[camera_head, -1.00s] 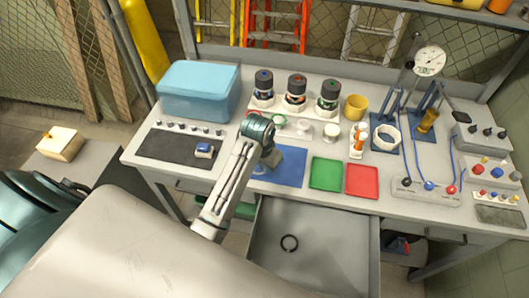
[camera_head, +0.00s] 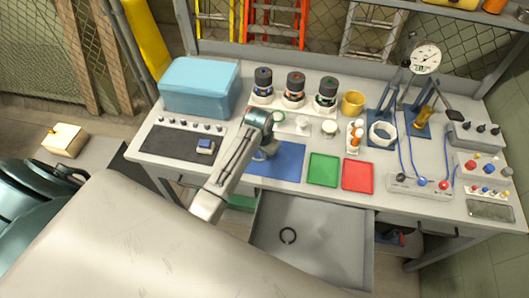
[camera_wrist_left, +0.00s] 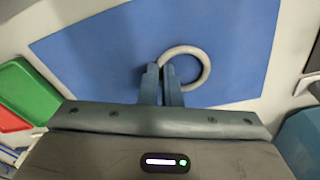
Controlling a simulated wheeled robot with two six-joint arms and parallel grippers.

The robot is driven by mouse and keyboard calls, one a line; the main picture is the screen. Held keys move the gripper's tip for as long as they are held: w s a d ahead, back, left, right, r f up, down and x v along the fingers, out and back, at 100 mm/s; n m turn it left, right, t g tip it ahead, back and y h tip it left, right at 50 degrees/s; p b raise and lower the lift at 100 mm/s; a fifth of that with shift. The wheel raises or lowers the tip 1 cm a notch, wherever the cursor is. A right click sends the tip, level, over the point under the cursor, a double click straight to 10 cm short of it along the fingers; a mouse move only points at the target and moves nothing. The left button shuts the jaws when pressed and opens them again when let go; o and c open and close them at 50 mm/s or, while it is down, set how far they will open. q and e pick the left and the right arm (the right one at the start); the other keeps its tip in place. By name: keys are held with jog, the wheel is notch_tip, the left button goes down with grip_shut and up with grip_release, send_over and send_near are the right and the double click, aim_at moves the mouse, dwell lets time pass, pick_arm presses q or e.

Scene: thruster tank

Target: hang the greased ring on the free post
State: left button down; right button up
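A pale grey ring (camera_wrist_left: 205,68) shows against the blue mat (camera_wrist_left: 95,55) in the left wrist view. My left gripper (camera_wrist_left: 161,75) has its two fingers close together at the ring's left side, with the ring's band between them. That part of the ring is hidden by the fingers. In the head view my left gripper (camera_head: 266,153) is low over the left part of the blue mat (camera_head: 290,160), and the ring is mostly hidden there. My right gripper is out of view.
A green tray (camera_head: 323,170) and a red tray (camera_head: 357,176) lie right of the mat. Several thrusters (camera_head: 295,88) stand behind. A teal box (camera_head: 200,87) is at the back left.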

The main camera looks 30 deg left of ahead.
pick_arm(q)
jog(key=c, duration=1.7)
grip_release()
jog(key=shift+o, duration=0.4)
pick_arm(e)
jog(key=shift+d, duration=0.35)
